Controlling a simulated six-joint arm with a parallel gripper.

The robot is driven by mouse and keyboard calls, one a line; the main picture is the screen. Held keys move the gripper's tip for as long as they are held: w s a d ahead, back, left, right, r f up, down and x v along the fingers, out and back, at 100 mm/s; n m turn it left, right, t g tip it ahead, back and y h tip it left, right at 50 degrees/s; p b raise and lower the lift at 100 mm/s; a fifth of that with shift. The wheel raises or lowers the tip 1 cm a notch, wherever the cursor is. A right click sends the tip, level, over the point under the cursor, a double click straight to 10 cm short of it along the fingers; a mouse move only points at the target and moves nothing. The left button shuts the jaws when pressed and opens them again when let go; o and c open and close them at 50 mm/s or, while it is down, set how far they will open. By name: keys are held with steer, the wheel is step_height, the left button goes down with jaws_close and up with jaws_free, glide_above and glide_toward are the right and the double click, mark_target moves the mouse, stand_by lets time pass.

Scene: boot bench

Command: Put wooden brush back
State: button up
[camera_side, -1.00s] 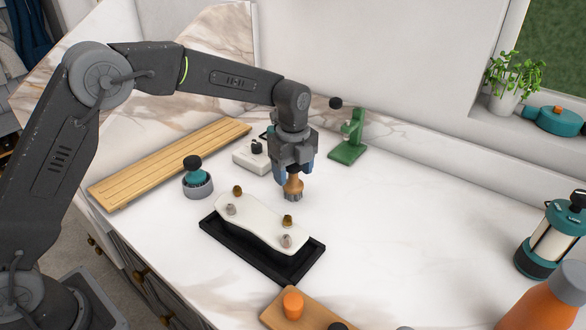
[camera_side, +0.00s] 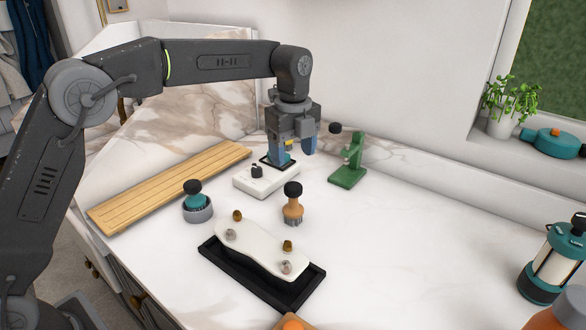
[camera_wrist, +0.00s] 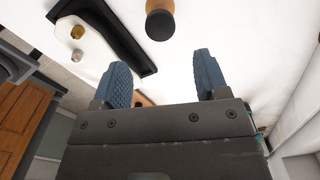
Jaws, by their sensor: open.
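The wooden brush (camera_side: 293,205) stands upright on the white marble counter, with a black knob on top, a wooden body and grey bristles below. It also shows in the wrist view (camera_wrist: 160,22) at the top, beyond my fingertips. My gripper (camera_side: 294,152) is open and empty, raised above and behind the brush, over the white box. Its two blue fingers are spread apart in the wrist view (camera_wrist: 163,72), with nothing between them. The black tray (camera_side: 262,281) lies in front of the brush and holds a white sole-shaped plate (camera_side: 262,250) with several small knobs.
A wooden slatted board (camera_side: 170,186) lies at back left, a green stand (camera_side: 349,170) at back right.

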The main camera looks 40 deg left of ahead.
steer(key=shift+s+r, duration=0.1)
steer(key=shift+r, duration=0.6)
steer(key=s+a+r+n+t, duration=0.1)
steer(key=s+a+r+n, duration=0.2)
steer(key=s+n, duration=0.35)
steer(key=s+a+r+n+t, duration=0.2)
steer(key=s+r+n, duration=0.2)
steer(key=s, duration=0.5)
steer(key=s+a+f+n+t, duration=0.1)
steer(key=s+f+n, duration=0.2)
steer(key=s+n, duration=0.2)
steer(key=s+a+f+n+t, duration=0.1)
steer(key=s+f+n, duration=0.3)
steer(key=s, duration=0.6)
steer(key=shift+a+n+t, duration=0.25)
steer(key=shift+n+t, duration=0.05)
steer(key=shift+n, duration=0.75)
